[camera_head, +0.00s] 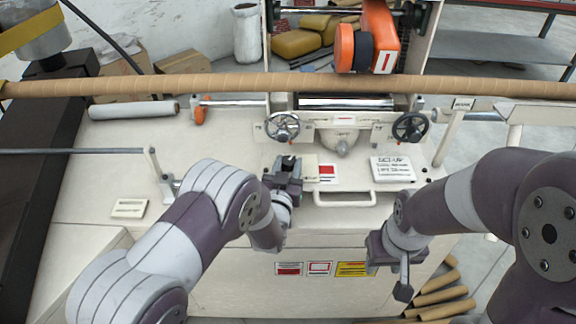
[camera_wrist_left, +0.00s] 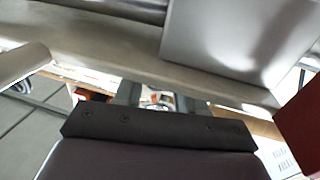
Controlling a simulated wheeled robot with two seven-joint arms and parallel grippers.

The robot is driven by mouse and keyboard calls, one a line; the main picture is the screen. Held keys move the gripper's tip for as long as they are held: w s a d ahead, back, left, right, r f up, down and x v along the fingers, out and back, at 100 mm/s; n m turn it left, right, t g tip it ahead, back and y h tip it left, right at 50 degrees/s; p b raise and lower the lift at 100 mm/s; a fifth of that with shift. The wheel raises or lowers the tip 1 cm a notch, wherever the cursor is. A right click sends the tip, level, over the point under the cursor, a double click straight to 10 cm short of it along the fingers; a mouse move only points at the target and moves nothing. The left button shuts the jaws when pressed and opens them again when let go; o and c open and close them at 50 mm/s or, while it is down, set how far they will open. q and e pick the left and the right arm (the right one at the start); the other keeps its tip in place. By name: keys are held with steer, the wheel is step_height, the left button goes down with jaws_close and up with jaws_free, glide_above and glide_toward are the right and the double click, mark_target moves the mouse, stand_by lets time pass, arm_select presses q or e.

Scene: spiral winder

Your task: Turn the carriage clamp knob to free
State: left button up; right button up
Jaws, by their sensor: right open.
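The winder's carriage has a silver handwheel (camera_head: 283,127) on its left, a black handwheel (camera_head: 411,127) on its right and a grey knob-like part (camera_head: 342,147) between them. I cannot tell for certain which part is the clamp knob. My left gripper (camera_head: 289,164) is at the carriage's front left, just below the silver handwheel. A small black part shows at its tips. In the left wrist view its two fingers (camera_wrist_left: 157,98) stand apart, and what lies between them is unclear. My right gripper (camera_head: 402,288) is open and empty, pointing down in front of the machine.
A long cardboard tube (camera_head: 220,84) runs across behind the carriage. A white set-up card (camera_head: 392,169) and a handle (camera_head: 345,199) are on the machine's front. An orange unit (camera_head: 380,40) stands above. Loose tubes (camera_head: 440,295) lie on the floor at right.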

arm_select(q)
steer(key=shift+d+f+n+y+b, duration=0.15)
steer(key=shift+n+y+b, duration=0.4)
steer(key=shift+y, duration=0.4)
steer(key=shift+d+r+n+y+b, duration=0.1)
steer(key=shift+n+y+b, duration=0.25)
steer(key=shift+n+y, duration=0.45)
steer(key=shift+d+n+y+b, duration=0.1)
steer(key=shift+n+y+b, duration=0.25)
steer(key=shift+n+y, duration=0.75)
steer(key=shift+d+n+y+b, duration=0.1)
steer(key=shift+n+y+b, duration=0.3)
steer(key=shift+y, duration=1.25)
steer(key=shift+g, duration=0.3)
steer(key=o, duration=1.1)
